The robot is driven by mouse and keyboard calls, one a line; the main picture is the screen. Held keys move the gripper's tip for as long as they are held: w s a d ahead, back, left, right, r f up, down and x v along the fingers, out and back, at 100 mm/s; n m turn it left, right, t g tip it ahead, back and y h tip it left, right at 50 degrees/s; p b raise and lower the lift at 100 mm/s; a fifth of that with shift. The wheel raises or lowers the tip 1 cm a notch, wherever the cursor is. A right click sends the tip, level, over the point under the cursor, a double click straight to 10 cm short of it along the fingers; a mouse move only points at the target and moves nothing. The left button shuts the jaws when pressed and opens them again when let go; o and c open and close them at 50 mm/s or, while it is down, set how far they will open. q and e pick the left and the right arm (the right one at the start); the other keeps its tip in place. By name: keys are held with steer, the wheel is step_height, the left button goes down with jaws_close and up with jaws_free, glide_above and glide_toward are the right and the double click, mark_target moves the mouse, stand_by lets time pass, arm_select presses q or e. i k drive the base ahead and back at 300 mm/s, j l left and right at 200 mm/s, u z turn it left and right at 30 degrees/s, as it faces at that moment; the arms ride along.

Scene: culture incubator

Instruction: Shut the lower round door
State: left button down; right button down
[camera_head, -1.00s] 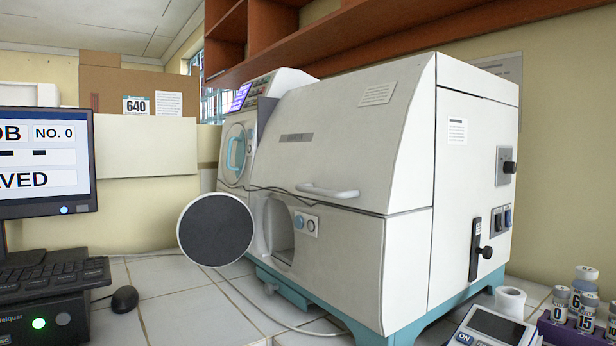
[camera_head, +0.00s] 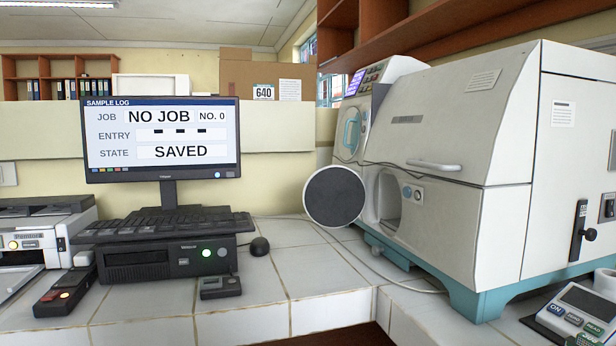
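The lower round door (camera_head: 335,196) is a dark grey disc with a white rim. It stands swung open to the left of its round opening (camera_head: 387,197), which shows a pale hollow inside. The opening is low on the front of the white incubator (camera_head: 480,150), which sits on a teal base. Above it, the upper round door (camera_head: 351,134) with a teal handle appears closed. Neither of my grippers is in view.
A thin cable hangs across the incubator's front. A keypad device (camera_head: 578,316) lies at lower right. The counter has an inner corner before the incubator.

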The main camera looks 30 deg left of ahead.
mark_target(334, 196)
steer(key=k+u, duration=0.15)
steer(key=u, duration=0.3)
steer(key=k+l+u, duration=0.1)
steer(key=u, duration=0.4)
steer(key=k+j, duration=0.05)
